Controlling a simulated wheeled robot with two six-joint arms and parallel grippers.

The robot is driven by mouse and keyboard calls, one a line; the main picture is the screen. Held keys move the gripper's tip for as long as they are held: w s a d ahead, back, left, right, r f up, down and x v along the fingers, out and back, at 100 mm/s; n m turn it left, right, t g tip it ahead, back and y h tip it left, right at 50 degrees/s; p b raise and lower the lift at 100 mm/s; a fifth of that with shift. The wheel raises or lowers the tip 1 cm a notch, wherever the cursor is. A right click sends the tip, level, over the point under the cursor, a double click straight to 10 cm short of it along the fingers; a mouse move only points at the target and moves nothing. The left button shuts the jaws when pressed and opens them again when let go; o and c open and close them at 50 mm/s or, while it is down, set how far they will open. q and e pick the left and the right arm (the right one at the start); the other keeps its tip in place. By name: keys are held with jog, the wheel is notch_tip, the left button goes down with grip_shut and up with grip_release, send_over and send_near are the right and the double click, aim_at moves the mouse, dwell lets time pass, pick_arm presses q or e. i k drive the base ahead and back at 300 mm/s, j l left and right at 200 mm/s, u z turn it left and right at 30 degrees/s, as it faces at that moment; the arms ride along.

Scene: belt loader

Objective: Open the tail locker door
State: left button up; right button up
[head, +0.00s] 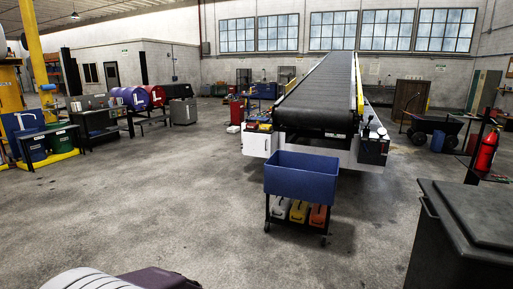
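The belt loader (318,105) stands in the middle of the hall, its dark belt rising away from me. At the left of its near end is a white box-like panel (256,145), which looks like the tail locker door. It appears closed; its handle or latch is too small to make out. At the right of the near end is a dark box with small fittings (374,148). Neither of my grippers is in view.
A blue cart (314,178) with several small cases below stands before the loader's near end. A dark lidded bin (465,225) is close at right. White and purple rounded objects (158,279) show at the bottom edge. The floor at left centre (150,200) is clear.

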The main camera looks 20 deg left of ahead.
aim_at(258, 145)
jog(key=i+j+u, duration=0.15)
jog(key=i+u, duration=0.4)
jog(key=i, duration=0.25)
jog(key=i+u, duration=0.1)
jog(key=i, duration=4.7)
jog(key=i+j+z, duration=0.15)
jog(key=i+z, duration=0.15)
jog(key=i, duration=0.25)
jog(key=i+j+z, duration=0.25)
jog(key=i, duration=0.3)
jog(key=i+j+z, duration=0.3)
jog(key=i, duration=0.25)
